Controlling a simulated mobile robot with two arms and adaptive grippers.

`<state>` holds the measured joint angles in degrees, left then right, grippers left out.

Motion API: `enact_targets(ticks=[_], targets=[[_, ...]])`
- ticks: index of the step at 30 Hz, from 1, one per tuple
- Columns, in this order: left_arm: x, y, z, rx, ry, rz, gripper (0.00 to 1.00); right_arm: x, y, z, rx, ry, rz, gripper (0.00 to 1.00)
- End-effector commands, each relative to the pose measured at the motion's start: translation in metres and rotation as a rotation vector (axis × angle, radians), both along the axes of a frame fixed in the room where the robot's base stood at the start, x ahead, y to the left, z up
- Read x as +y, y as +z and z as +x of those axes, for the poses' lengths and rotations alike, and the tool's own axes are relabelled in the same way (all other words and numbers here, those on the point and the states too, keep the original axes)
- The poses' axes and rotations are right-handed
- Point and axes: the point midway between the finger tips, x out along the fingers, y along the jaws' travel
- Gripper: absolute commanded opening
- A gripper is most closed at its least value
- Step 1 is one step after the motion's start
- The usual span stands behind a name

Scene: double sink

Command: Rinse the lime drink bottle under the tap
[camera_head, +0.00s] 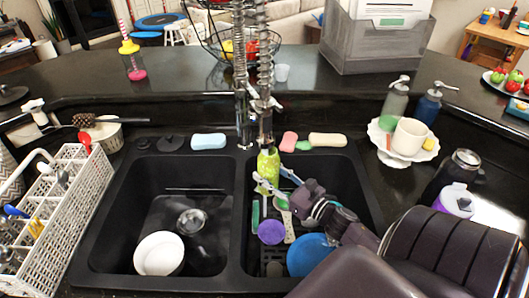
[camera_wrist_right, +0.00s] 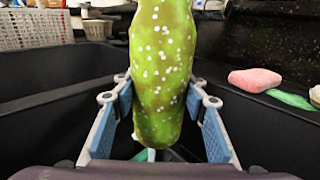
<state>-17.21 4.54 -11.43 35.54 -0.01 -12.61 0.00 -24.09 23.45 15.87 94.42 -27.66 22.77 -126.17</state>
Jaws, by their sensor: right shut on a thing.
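The lime drink bottle (camera_head: 267,167), green with pale dots, is upright at the back of the right sink basin. My right gripper (camera_head: 276,182) is shut on it. In the right wrist view the bottle (camera_wrist_right: 163,70) stands between the blue finger pads, and its top is cut off by the picture edge. The tap (camera_head: 265,105), with its coiled spring neck, hangs directly above the bottle in the head view. I see no clear water stream. My left gripper is not in view.
The right basin holds a purple bowl (camera_head: 271,232), a blue plate (camera_head: 308,256) and utensils. Sponges (camera_head: 328,140) line the back rim. A white rack (camera_head: 64,213) stands left.

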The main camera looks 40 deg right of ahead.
Motion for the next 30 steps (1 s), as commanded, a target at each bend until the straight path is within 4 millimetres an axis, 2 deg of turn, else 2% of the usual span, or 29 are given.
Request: enact_targets(ticks=[8,30], targets=[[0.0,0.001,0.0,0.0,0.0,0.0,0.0,0.001,0.001,-0.002,-0.001,0.001,0.001,0.15],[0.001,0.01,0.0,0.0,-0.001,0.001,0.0,0.041,-0.001,-0.046,0.001,0.0,0.004,0.15]])
